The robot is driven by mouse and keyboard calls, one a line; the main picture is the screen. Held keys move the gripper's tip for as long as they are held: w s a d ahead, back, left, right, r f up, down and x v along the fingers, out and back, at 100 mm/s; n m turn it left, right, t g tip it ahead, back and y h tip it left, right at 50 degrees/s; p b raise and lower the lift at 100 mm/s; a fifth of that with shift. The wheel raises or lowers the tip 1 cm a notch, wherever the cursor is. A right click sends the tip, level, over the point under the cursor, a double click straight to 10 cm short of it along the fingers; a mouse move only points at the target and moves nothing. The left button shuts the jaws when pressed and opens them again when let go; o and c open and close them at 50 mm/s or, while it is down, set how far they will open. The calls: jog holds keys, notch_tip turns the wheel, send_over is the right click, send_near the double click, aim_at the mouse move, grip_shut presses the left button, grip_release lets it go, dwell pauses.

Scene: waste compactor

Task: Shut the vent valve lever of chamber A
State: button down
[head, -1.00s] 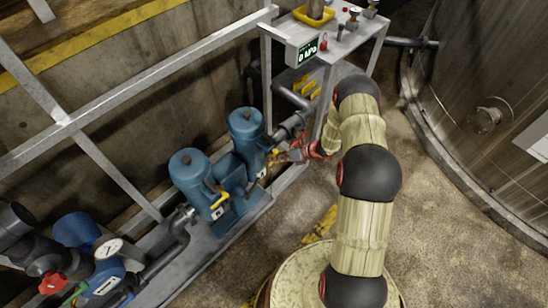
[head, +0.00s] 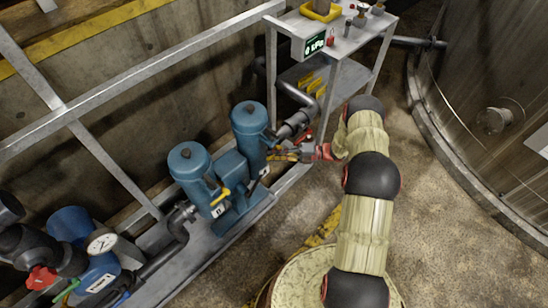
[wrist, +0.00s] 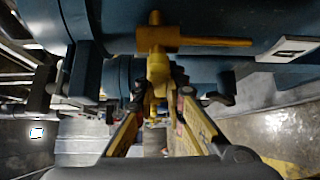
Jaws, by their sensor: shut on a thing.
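Two blue cylindrical chambers stand side by side on a steel frame in the head view, a right one (head: 249,122) and a left one (head: 190,163). My gripper (head: 274,154) is at the right chamber's front side. In the wrist view, a yellow valve lever (wrist: 212,42) has its handle pointing right, across the blue body. The fingers of my gripper (wrist: 160,92) are shut on the lever's yellow hub end (wrist: 157,66). The left chamber has its own yellow lever (head: 221,195). The chamber letters are too small to read surely.
A steel stand (head: 345,45) with a green pressure display (head: 315,44) stands behind the right chamber. A gauge (head: 102,243) and red handwheel (head: 41,278) are at lower left. A large round tank (head: 500,90) is at right, with open floor before it.

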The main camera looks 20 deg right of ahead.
jog(key=shift+r+m+y, duration=0.1)
jog(key=shift+m+y, duration=0.3)
jog(key=shift+w+d+r, duration=0.1)
jog(key=c, duration=1.8)
grip_release()
jog(key=v, duration=1.2)
